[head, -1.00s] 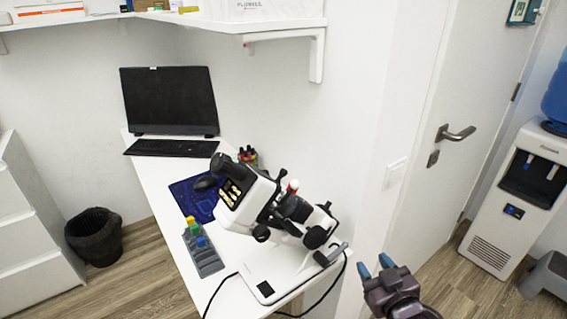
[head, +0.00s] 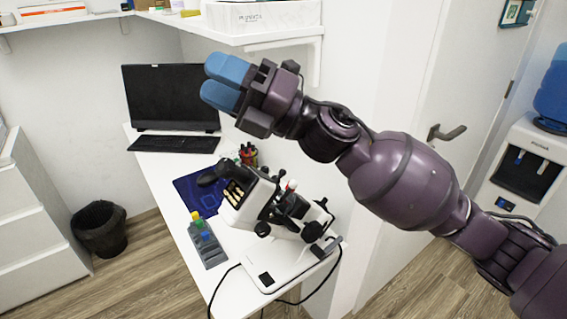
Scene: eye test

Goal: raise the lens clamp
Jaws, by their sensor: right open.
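A white and black lensmeter-like device (head: 275,205) stands tilted on a white base plate (head: 283,268) on the desk. Its black eyepiece points up and left. A small part with a red tip (head: 291,185) rises near its middle. I cannot tell for certain which small part is the lens clamp. My right gripper (head: 218,82) has blue fingertips pointing left. It is open and empty, high in the picture in front of the dark monitor's right edge, and apart from the device. My left gripper is out of view.
A grey rack with coloured-cap bottles (head: 205,243) stands left of the device. A blue mat (head: 186,190), pen cup (head: 248,154), keyboard (head: 175,144) and monitor (head: 165,97) are on the desk (head: 160,173). A shelf (head: 265,38) juts out above. A black cable hangs around the base.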

